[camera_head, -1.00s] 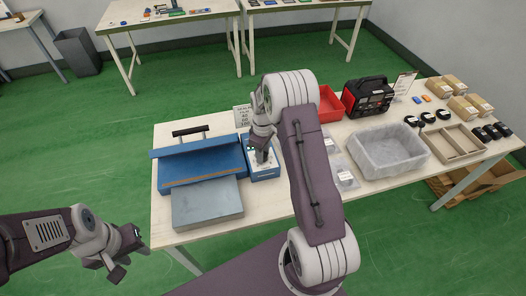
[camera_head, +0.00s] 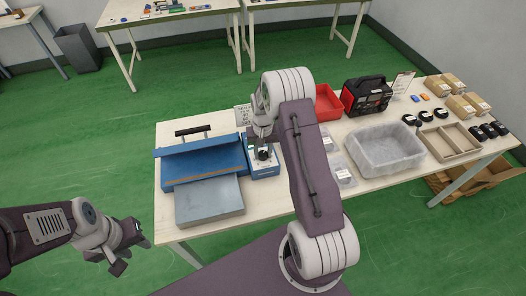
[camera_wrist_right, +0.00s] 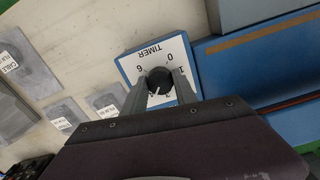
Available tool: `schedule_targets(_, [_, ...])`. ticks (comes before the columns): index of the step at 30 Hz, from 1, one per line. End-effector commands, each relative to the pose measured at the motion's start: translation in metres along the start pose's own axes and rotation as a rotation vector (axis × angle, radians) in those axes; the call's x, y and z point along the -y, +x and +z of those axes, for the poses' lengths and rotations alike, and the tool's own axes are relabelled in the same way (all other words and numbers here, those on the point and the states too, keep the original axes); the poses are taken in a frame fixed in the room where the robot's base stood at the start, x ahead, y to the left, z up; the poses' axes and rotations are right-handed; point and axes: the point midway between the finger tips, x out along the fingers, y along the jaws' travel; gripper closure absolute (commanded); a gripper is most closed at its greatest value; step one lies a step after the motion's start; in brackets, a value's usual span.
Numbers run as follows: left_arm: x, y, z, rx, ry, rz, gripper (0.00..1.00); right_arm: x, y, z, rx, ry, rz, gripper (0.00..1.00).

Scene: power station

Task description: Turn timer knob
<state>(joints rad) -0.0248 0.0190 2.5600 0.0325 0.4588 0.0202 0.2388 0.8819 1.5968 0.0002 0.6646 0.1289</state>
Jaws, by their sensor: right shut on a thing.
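The timer knob (camera_wrist_right: 159,80) is a black round dial with a white pointer line. It sits on a white TIMER label (camera_wrist_right: 133,64) with printed numbers, on top of a small blue box (camera_head: 264,171) beside the blue sealer. In the right wrist view my right gripper (camera_wrist_right: 160,90) has one finger on each side of the knob and is shut on it. In the head view the right gripper (camera_head: 263,152) points down over the box, partly hidden by its wrist. My left gripper (camera_head: 131,249) hangs empty off the table's front left, its fingers apart.
The blue sealer (camera_head: 203,158) with a grey plate (camera_head: 209,201) stands left of the box. A clear bin (camera_head: 384,151), red tray (camera_head: 327,104), black-red charger (camera_head: 368,96) and wooden divided tray (camera_head: 447,142) stand to the right. Flat bags lie near my right arm.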

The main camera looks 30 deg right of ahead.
Motion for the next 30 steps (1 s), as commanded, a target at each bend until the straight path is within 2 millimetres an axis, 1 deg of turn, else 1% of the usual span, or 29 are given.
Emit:
schedule_targets(1, [0.0, -0.002, 0.0, 0.0, 0.0, 0.0, 0.64, 0.0, -0.003, -0.002, -0.007, 0.043, -0.001, 1.0])
schedule_targets(18, [0.0, -0.01, -0.001, 0.0, 0.0, 0.0, 0.64, 0.0, -0.003, -0.003, -0.009, 0.562, -0.003, 1.0])
schedule_targets(24, [0.0, -0.012, -0.001, 0.0, 0.0, 0.0, 0.64, 0.0, -0.003, -0.003, -0.009, 0.699, -0.004, 1.0])
schedule_targets(30, [0.0, -0.013, -0.001, 0.0, 0.0, 0.0, 0.64, 0.0, -0.003, -0.003, -0.009, 0.79, -0.004, 1.0])
